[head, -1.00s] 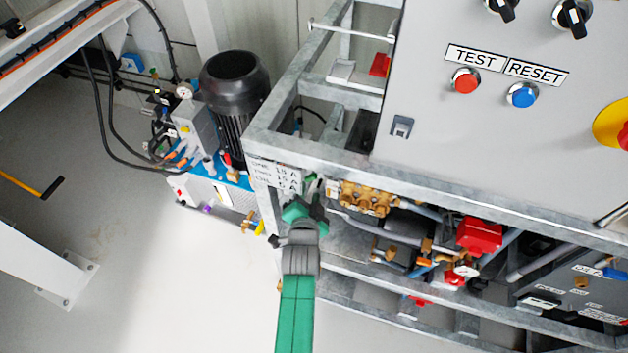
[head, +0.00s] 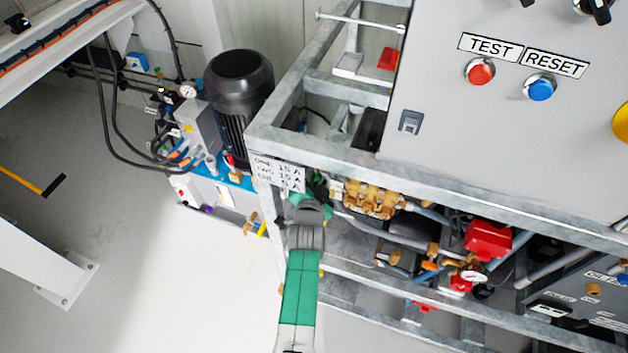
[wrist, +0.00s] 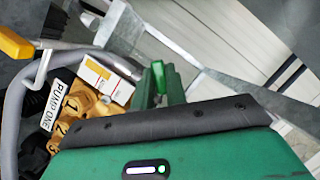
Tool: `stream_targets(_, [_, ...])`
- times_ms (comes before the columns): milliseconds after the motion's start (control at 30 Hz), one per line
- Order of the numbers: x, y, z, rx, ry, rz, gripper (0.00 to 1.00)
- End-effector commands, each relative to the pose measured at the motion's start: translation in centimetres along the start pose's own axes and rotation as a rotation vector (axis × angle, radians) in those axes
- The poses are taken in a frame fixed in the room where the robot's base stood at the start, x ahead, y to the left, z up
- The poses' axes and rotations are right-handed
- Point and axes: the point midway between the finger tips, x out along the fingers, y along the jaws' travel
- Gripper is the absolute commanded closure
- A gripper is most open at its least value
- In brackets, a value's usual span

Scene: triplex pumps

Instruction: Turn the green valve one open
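In the wrist view, green parts that look like my gripper (wrist: 162,84) stick up beyond my green wrist housing. Their tips are partly hidden, and I cannot tell the gap between them. The brass block (wrist: 88,108), numbered 1, 2 and 3 and marked PUMP ONE, is to their left, with a white box on it. I cannot pick out the green valve one clearly in either view.
The galvanised frame (head: 330,150) and grey control panel (head: 440,140) stand close above and to the right. A grey hose (wrist: 75,48) and yellow-ended lever (wrist: 14,44) are left in the wrist view.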

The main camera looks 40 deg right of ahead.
Motion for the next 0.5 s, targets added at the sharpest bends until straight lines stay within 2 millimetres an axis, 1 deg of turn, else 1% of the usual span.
stream_targets(267, [0.09, 0.10, 0.22, -0.055, 0.001, 0.021, 1.00])
stream_targets(500, [0.17, 0.16, 0.47, -0.200, 0.002, 0.080, 1.00])
